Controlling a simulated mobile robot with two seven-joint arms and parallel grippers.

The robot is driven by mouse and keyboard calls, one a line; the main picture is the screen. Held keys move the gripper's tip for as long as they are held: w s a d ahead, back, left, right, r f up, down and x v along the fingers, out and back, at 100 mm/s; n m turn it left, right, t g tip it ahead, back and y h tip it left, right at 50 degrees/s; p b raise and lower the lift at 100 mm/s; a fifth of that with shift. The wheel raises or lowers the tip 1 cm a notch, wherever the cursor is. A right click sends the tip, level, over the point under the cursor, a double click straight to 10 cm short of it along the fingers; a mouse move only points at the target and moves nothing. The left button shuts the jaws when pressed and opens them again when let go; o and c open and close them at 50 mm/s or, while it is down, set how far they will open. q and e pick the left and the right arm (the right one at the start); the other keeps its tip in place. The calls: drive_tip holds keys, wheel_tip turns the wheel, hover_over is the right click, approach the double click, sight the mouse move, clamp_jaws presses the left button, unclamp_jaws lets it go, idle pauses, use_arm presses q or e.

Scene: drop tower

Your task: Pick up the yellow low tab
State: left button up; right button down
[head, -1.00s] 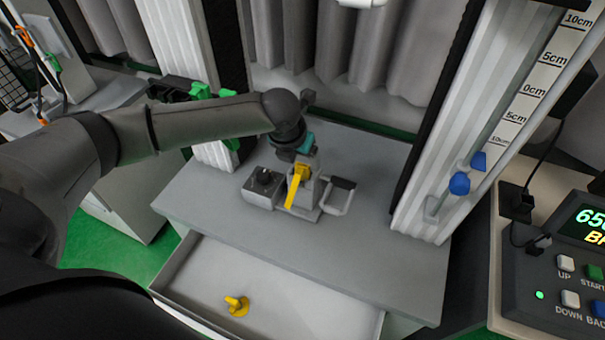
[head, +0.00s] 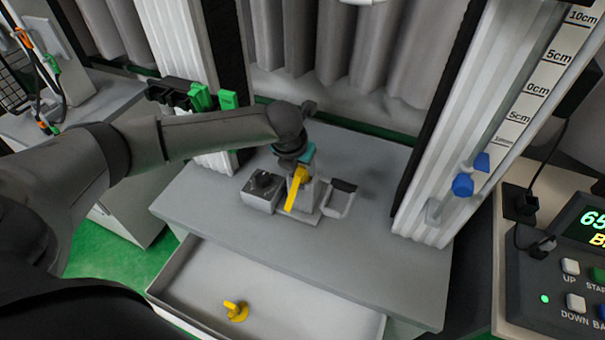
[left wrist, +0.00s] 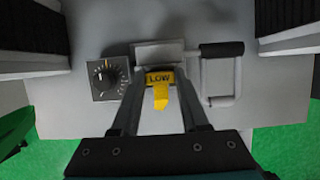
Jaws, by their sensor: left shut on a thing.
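The yellow low tab (left wrist: 159,90) shows in the left wrist view with the word LOW on it. It also shows in the head view (head: 297,188), tilted, at the front of a grey fixture on the table. My left gripper (left wrist: 160,82) is shut on it, one finger on each side. In the head view my left gripper (head: 299,170) comes down from above onto the tab and partly hides it. I cannot tell whether the tab is apart from the fixture. My right gripper is not in view.
A dial box (head: 262,190) stands left of the tab and a U-shaped handle (head: 340,198) right of it. Another yellow piece (head: 236,311) lies in the open drawer (head: 300,308). A control panel (head: 570,265) is at the right.

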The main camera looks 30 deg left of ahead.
use_arm(q)
clamp_jaws()
